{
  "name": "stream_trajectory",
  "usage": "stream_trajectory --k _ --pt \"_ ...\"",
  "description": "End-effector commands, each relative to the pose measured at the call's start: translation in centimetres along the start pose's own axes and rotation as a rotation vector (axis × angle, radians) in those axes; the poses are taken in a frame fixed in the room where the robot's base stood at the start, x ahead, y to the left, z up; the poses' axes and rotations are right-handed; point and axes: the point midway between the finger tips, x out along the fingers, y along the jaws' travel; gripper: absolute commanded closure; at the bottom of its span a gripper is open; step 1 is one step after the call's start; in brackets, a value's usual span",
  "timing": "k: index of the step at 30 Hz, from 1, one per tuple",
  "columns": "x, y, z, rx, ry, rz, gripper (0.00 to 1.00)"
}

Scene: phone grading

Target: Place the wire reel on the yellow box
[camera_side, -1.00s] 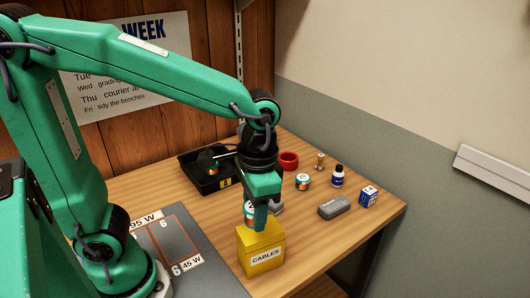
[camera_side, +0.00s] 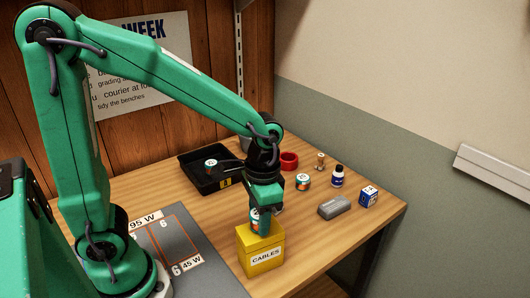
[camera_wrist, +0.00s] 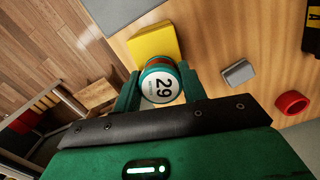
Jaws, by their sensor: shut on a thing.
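The wire reel (camera_wrist: 161,84) is a short cylinder with a white face marked 29 and teal and orange sides. My gripper (camera_wrist: 160,92) is shut on it, one finger on each side. In the side view the reel (camera_side: 255,220) shows partly behind a finger of my gripper (camera_side: 261,222), at the top of the yellow box (camera_side: 265,257). The box is labelled CABLES and stands near the table's front edge; it also shows behind the reel in the wrist view (camera_wrist: 152,41). I cannot tell whether the reel touches the box.
A black tray (camera_side: 225,183) at the back holds a similar cylinder (camera_side: 210,164). Right of my gripper are another cylinder (camera_side: 303,181), a red ring (camera_side: 289,159), a dark bottle (camera_side: 337,176), a grey case (camera_side: 335,207) and a blue box (camera_side: 369,197). A grey mat (camera_side: 205,250) lies left.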

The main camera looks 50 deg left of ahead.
Motion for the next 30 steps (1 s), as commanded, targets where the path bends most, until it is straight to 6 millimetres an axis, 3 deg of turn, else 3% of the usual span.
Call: stream_trajectory --k 16,17,19,30 --pt "0.99 0.0 -0.09 0.0 0.001 0.0 0.81" --pt "0.95 0.0 -0.09 0.0 0.002 0.0 0.53" --pt "0.94 0.0 -0.09 0.0 0.002 0.0 0.39" --pt "0.8 0.0 -0.08 0.0 0.002 0.0 0.37"
